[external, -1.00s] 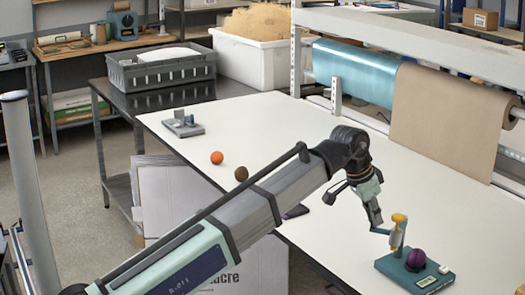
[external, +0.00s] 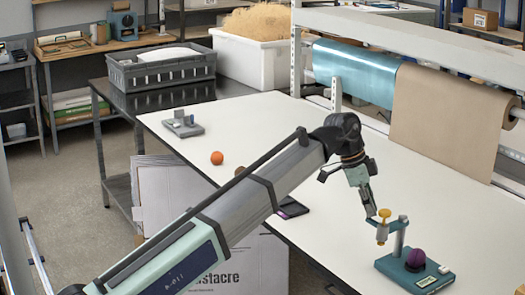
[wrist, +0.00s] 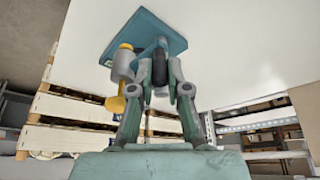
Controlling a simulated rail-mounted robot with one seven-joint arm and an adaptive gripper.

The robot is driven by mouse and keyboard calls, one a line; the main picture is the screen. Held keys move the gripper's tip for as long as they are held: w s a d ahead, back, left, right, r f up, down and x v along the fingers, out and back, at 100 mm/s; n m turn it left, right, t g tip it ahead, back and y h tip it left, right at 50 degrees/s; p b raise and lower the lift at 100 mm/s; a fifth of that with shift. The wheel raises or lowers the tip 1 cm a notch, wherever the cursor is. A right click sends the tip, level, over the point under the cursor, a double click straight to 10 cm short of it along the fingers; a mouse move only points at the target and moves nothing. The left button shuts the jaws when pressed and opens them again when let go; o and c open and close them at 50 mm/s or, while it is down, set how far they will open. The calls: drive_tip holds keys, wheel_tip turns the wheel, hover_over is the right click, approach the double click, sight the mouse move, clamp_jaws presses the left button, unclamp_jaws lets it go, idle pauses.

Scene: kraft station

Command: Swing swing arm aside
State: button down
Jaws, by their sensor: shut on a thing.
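The teal fixture's base (external: 405,270) stands at the table's right front, with a purple ball (external: 415,258) and a small white button on it. Its swing arm (external: 393,224) reaches left from an upright post (external: 401,240). A yellow-topped plunger (external: 383,228) hangs from the arm, left of the base and clear of the ball. My gripper (external: 371,211) is at the arm's outer end. In the wrist view my gripper (wrist: 160,82) is shut on a dark part of the swing arm (wrist: 160,66), beside the yellow plunger knob (wrist: 115,103). The ball is hidden there.
An orange ball (external: 217,158), a brown ball (external: 240,170), a dark flat device (external: 292,208) and a grey fixture (external: 183,126) lie on the white table. A brown paper roll (external: 445,120) hangs behind. The table between fixture and roll is clear.

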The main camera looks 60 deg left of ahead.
idle(0.3)
drive_tip(key=c, duration=1.1)
unclamp_jaws()
drive_tip(key=shift+w, duration=0.1)
drive_tip(key=shift+c, duration=0.2)
drive_tip(key=v, duration=1.2)
